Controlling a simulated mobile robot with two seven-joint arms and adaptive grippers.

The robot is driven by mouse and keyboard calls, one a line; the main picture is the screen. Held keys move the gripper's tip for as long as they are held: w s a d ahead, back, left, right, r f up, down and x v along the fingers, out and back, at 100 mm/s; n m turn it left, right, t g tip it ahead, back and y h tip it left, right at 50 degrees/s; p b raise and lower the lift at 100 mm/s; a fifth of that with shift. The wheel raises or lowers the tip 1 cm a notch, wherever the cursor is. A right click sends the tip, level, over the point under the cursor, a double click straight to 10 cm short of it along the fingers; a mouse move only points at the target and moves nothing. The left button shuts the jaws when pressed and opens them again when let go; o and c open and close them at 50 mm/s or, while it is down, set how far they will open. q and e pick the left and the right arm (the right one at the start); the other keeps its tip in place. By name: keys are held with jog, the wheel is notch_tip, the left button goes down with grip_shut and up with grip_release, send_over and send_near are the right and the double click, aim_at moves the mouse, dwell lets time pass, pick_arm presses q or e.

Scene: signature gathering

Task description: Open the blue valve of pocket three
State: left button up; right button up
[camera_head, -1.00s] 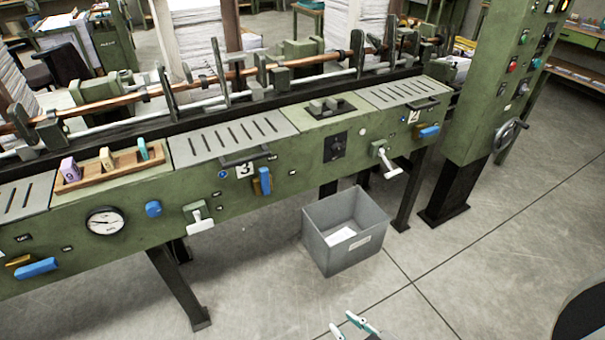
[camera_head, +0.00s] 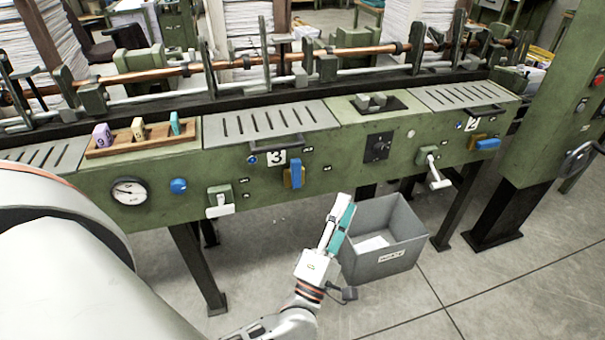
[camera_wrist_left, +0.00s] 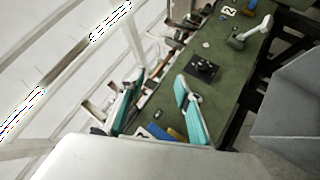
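The blue valve (camera_head: 297,174) of pocket three is an upright blue handle over a yellow plate on the green machine front. It sits below and right of the number 3 label (camera_head: 276,158). My left gripper (camera_head: 340,216) is in front of the machine, below and right of this valve and apart from it, pointing up. In the left wrist view, its two teal-lined fingers (camera_wrist_left: 160,79) stand apart with nothing between them. There the blue valve (camera_wrist_left: 157,130) shows low in the picture, partly hidden by the gripper body. My right gripper is not in view.
A grey bin (camera_head: 385,245) with paper stands on the floor just beyond my left gripper. A white-handled crank (camera_head: 220,202) and another crank (camera_head: 434,174) stick out from the front. Pocket two's blue valve (camera_head: 487,144) lies horizontal at right.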

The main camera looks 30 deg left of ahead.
pick_arm(q)
jog(key=w+a+n+g+y+b, duration=0.1)
jog(key=w+a+n+g+y, duration=0.1)
jog(key=a+n+y, duration=0.65)
jog(key=n+g+y+b, duration=0.2)
jog(key=n+g+y, duration=0.5)
jog(key=n, duration=1)
send_near(297, 168)
jog(key=x, duration=0.2)
jog(key=p+x, duration=0.1)
jog(key=x, duration=0.5)
jog(key=shift+r, duration=0.2)
jog(key=shift+m+x, duration=0.25)
jog(key=shift+x, duration=0.5)
jog(key=shift+a+f, duration=0.1)
jog(key=shift+c, duration=0.4)
jog(key=shift+h, duration=0.25)
grip_shut()
